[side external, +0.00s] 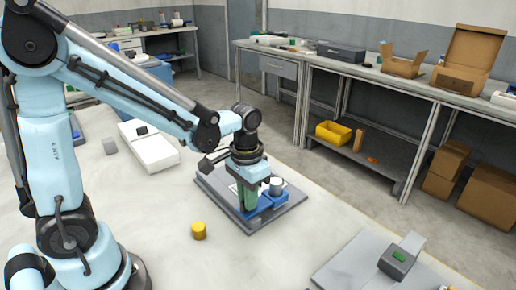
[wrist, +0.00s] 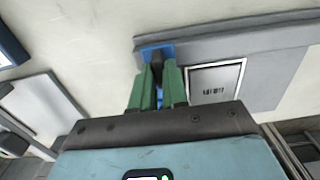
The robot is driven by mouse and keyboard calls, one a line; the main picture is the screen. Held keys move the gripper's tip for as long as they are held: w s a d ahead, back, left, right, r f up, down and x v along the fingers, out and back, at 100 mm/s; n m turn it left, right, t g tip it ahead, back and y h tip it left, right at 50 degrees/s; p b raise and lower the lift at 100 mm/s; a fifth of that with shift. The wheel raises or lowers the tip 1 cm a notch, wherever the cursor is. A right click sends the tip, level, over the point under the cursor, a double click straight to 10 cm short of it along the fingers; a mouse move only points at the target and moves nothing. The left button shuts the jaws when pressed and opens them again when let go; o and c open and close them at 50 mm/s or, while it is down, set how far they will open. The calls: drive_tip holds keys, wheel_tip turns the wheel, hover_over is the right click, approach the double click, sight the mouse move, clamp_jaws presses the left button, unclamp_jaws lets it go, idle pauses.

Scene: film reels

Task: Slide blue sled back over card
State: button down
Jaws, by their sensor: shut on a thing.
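The blue sled (side external: 267,205) sits on a grey base plate (side external: 212,183) in the side external view, and part of it shows in the wrist view (wrist: 153,50). My gripper (side external: 248,203) points down with green fingers, shut on a blue part of the sled; in the wrist view the fingers (wrist: 158,78) close around it and hide much of it. The card (wrist: 215,80), pale with a dark border and small dark print, lies on the plate to the right of the fingers in the wrist view. The sled does not cover its visible part.
A white cylinder (side external: 276,185) stands at the sled. Table around the plate is mostly clear.

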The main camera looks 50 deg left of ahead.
drive_tip(key=shift+a, duration=0.15)
drive_tip(key=a, duration=1.8)
drive_tip(key=shift+a, duration=0.15)
drive_tip(key=c, duration=1.1)
unclamp_jaws()
drive_tip(key=shift+c, duration=0.2)
wheel_tip(320, 180, up, 12)
drive_tip(key=s+d+f+t, duration=0.2)
drive_tip(key=d+t, duration=0.1)
drive_tip(key=d, duration=0.5)
drive_tip(key=s+d+f+t, duration=0.1)
drive_tip(key=d+t, duration=0.3)
drive_tip(key=d, duration=0.5)
drive_tip(key=shift+s+d+f, duration=0.3)
drive_tip(key=shift+s+f, duration=0.05)
